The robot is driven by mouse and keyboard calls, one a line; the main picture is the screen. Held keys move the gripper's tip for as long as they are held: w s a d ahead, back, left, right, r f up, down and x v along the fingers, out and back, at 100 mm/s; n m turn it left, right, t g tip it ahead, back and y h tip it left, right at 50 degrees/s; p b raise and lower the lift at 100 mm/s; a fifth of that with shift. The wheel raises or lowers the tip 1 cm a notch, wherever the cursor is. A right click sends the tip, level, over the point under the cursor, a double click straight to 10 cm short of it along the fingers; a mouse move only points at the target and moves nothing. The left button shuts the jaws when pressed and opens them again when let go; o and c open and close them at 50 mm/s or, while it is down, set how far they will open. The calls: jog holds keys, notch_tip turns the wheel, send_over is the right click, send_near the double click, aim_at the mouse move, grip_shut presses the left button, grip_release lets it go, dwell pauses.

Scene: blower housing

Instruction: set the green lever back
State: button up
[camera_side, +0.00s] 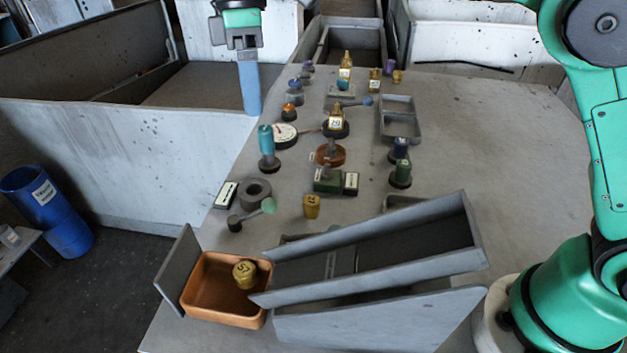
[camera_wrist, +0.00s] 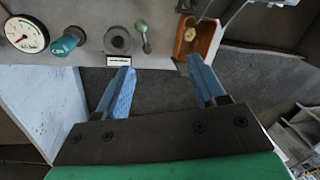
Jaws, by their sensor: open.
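The green lever has a pale green ball knob (camera_side: 268,205) on a short grey arm, which runs from a small dark pivot (camera_side: 235,223) near the left edge of the bench. The arm leans low, with the knob to the right of the pivot. In the wrist view the green lever (camera_wrist: 142,28) stands between a grey ring and an orange tray, beyond the fingertips. My gripper (camera_side: 251,110) hangs at the upper left of the side view, well away from the lever. In the wrist view its two blue fingers (camera_wrist: 159,67) are spread apart with nothing between them.
A grey ring (camera_side: 256,191) and a label plate (camera_side: 226,194) lie beside the lever. An orange tray (camera_side: 197,284) with a brass weight (camera_side: 245,274) and a grey chute (camera_side: 380,325) stand in front. A teal-handled peg (camera_side: 266,140) and a dial (camera_side: 284,135) stand behind. The bench's right side is clear.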

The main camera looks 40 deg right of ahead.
jog(key=shift+a+f, duration=0.15)
jog(key=c, duration=0.3)
jog(key=a+f+n, duration=0.1)
jog(key=s+a+f+n+h, duration=0.1)
jog(key=n, duration=0.1)
jog(key=s+a+n+t, duration=0.1)
jog(key=n, duration=0.1)
jog(key=shift+s+a+f+h, duration=0.15)
jog(key=shift+f+h, duration=0.15)
jog(key=shift+f, duration=0.1)
grip_shut()
jog(key=n+t+h, duration=0.1)
jog(key=n+t, duration=0.2)
jog(key=n, duration=0.6)
send_near(252, 214)
jog(key=s+f, duration=0.2)
jog(key=s+a+f, duration=0.1)
jog(key=s+f, duration=0.1)
jog(key=shift+a+f, duration=0.1)
jog(key=shift+f, duration=0.3)
jog(key=shift+w+d+f, duration=0.3)
jog(key=shift+w+d, duration=0.2)
jog(key=shift+d, duration=0.1)
jog(key=shift+w+d+f, duration=0.35)
jog(key=shift+w+d, duration=0.1)
jog(key=shift+d, duration=0.15)
jog(key=shift+w+d, duration=0.35)
